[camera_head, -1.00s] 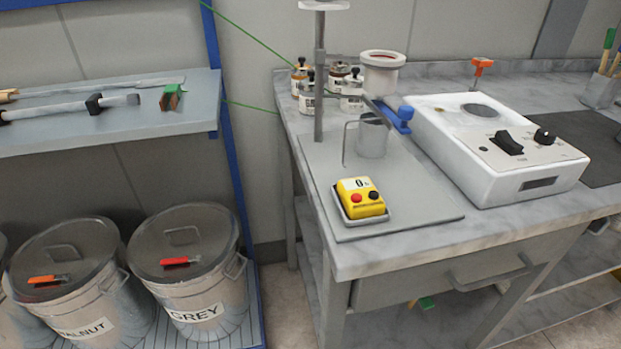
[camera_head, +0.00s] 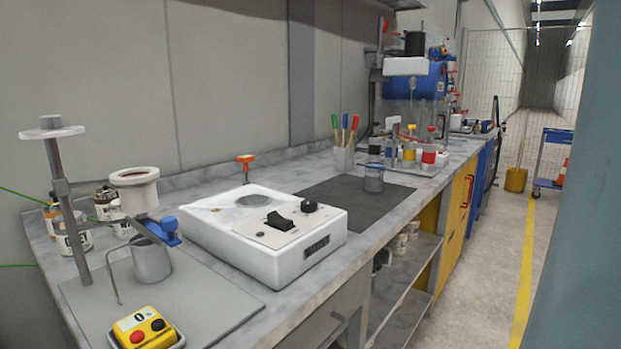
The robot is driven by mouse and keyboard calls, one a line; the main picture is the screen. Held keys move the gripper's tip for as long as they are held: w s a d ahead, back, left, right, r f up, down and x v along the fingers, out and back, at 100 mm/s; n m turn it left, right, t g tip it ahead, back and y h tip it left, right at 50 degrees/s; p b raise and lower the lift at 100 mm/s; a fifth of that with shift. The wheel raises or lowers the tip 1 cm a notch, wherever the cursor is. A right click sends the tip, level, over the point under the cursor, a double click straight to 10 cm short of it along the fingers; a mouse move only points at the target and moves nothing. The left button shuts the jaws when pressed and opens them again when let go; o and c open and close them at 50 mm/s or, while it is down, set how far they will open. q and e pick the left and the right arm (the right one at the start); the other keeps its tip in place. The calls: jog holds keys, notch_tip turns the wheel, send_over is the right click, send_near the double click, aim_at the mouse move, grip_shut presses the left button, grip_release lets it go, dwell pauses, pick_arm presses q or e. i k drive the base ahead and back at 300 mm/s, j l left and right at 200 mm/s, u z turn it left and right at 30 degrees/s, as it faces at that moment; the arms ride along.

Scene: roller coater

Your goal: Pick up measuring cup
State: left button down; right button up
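A grey metal cup (camera_head: 151,262) stands upright on the grey plate of the stand at the left, beside a thin hooked rod. A small clear glass vessel (camera_head: 374,179) with greyish contents stands on the dark mat (camera_head: 340,203) in the middle of the bench. I cannot tell for certain which of these is the measuring cup. Neither of my grippers is in view.
A white device (camera_head: 262,235) with a dial stands between the metal cup and the mat. A yellow button box (camera_head: 140,328) is at the near left. Bottles (camera_head: 428,154) stand farther along the bench. The aisle floor (camera_head: 492,245) at right is clear.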

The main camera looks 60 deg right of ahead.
aim_at(374, 171)
jog(key=z, duration=2.25)
